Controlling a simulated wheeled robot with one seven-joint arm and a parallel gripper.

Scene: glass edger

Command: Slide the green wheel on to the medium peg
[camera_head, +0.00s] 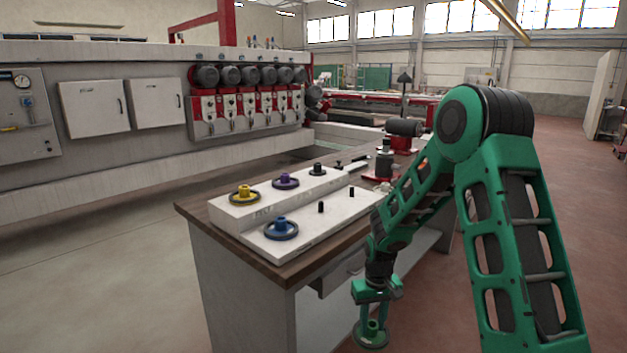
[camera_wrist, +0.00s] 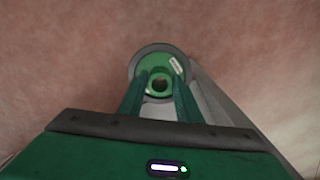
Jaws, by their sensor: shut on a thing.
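My gripper (camera_head: 372,322) is shut on the hub of the green wheel (camera_head: 371,341). The wheel hangs below the gripper, off the right side of the bench and lower than its top. In the wrist view the green wheel (camera_wrist: 160,51) has a grey rim, a pale label and a centre hole, with the fingers at either side of its hub. The white stepped board (camera_head: 288,247) has two bare dark pegs on its lower step: one in the middle (camera_head: 321,207) and one farther right (camera_head: 351,192). Their difference in size is hard to tell.
A blue wheel (camera_head: 281,229) sits at the left of the lower step. Yellow (camera_head: 244,195), purple (camera_head: 285,181) and black (camera_head: 318,169) wheels sit on the upper step. The wooden bench edge (camera_head: 300,272) lies between wheel and board. Tools stand at the bench's far end.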

